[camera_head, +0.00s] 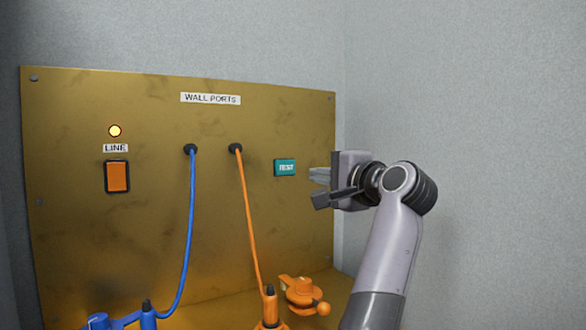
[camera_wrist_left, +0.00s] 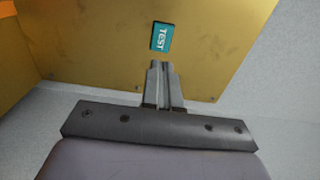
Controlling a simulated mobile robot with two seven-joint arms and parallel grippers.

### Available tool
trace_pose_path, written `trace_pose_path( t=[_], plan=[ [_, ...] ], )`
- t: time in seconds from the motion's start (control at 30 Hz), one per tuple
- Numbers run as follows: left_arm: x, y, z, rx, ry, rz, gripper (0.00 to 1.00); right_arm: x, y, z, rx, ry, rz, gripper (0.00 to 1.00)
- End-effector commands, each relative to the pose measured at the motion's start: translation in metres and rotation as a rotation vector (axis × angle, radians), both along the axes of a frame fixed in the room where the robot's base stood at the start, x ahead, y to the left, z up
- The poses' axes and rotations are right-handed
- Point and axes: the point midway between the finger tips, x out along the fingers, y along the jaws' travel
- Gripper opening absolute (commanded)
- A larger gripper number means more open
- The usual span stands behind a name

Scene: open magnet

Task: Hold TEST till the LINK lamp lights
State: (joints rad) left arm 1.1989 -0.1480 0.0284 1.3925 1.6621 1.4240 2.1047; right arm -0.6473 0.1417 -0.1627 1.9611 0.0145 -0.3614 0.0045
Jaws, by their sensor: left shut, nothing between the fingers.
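The teal TEST button (camera_head: 285,168) is on the right part of the brass wall panel. It also shows in the left wrist view (camera_wrist_left: 160,37), just beyond the fingertips. My left gripper (camera_head: 318,175) is just right of the button, its fingers pointing at the panel. In the left wrist view its fingers (camera_wrist_left: 162,66) are together and empty. A small gap shows between the tips and the button. The round LINK lamp (camera_head: 115,131), above the LINK label (camera_head: 116,148), is bright pale yellow and looks lit. My right gripper is not in view.
The brass panel (camera_head: 140,230) has a WALL PORTS label (camera_head: 210,98). A blue cable (camera_head: 189,230) and an orange cable (camera_head: 248,220) hang from two ports. An orange rocker switch (camera_head: 117,176) sits under the LINK label. Blue (camera_head: 148,317) and orange fittings (camera_head: 303,293) stand below.

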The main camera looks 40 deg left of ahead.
Motion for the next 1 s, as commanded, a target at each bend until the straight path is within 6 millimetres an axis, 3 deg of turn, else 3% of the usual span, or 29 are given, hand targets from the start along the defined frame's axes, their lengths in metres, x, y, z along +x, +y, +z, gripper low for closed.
trace_pose_path(
  t=[0.2,0.43,0.7,1.0],
  plan=[
    [0.012,0.046,0.003,0.003,0.002,0.005,0.0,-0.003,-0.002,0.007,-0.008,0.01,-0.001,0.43],
    [0.023,0.083,0.003,0.003,0.002,0.004,0.0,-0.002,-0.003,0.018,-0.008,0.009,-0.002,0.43],
    [0.029,0.101,0.001,0.002,0.001,0.0,0.0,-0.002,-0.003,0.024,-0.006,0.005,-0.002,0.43],
    [0.029,0.101,0.0,0.001,0.0,0.0,0.0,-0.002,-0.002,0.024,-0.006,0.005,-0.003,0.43]
  ],
)
